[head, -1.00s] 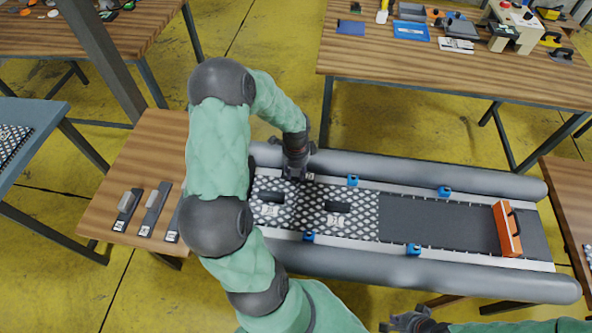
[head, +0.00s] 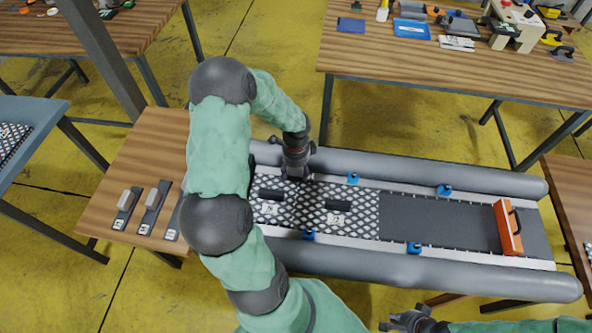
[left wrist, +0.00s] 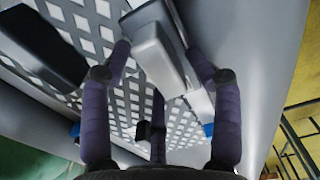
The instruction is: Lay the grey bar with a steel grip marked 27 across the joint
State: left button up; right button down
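A dark grey bar with a pale steel grip (left wrist: 158,58) shows between the fingers of my left gripper (left wrist: 158,55) in the left wrist view. The fingertips rest against the sides of the grip. Its number is not readable. In the head view my left gripper (head: 295,176) is low over the far edge of the white-diamond patterned deck panels (head: 308,218). The gripper hides the bar there, so I cannot tell whether it touches the deck. My right gripper (head: 412,322) is at the bottom edge, away from the deck; its fingers are unclear.
Similar bars with grips (head: 153,208) lie on the wooden table at left. An orange piece (head: 507,228) stands at the right end.

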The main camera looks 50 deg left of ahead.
aim_at(296, 170)
pick_arm(q)
notch_tip(296, 170, up, 12)
dwell(0.6)
jog(key=shift+r, duration=0.1)
